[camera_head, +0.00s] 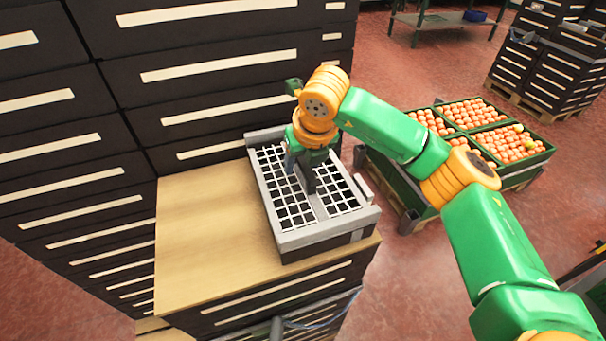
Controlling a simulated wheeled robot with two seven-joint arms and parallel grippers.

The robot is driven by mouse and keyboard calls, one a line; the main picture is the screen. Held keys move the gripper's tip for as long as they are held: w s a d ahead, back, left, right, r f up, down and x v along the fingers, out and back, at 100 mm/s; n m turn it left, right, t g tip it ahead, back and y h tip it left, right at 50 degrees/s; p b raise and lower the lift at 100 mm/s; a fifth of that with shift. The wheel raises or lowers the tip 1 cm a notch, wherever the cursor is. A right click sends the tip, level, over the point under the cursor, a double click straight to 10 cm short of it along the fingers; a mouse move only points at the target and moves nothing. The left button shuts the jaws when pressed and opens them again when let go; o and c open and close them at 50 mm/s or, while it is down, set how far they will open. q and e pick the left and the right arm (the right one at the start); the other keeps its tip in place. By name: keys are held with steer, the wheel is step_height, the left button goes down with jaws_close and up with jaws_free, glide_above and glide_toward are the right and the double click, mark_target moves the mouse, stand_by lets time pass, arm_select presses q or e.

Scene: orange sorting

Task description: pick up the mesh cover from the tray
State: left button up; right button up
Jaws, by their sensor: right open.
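A grey tray (327,231) stands on the wooden top of a low dark cabinet. A white mesh cover (293,216) with square openings lies over the tray, in two grid fields with a plain strip between them. My right gripper (301,182) is over the middle of the mesh cover, pointing down, with its jaws apart. Its fingers reach down close to the plain strip; I cannot tell whether they touch it. My left gripper is not in view.
The wooden cabinet top (205,235) is clear left of the tray. Tall dark drawer cabinets (215,75) stand behind and left. Green crates of oranges (510,143) stand right, beyond my arm. More dark crates (545,75) are stacked at the far right.

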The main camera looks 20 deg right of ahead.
steer(key=shift+f, duration=0.15)
jaws_close()
stand_by(0.5)
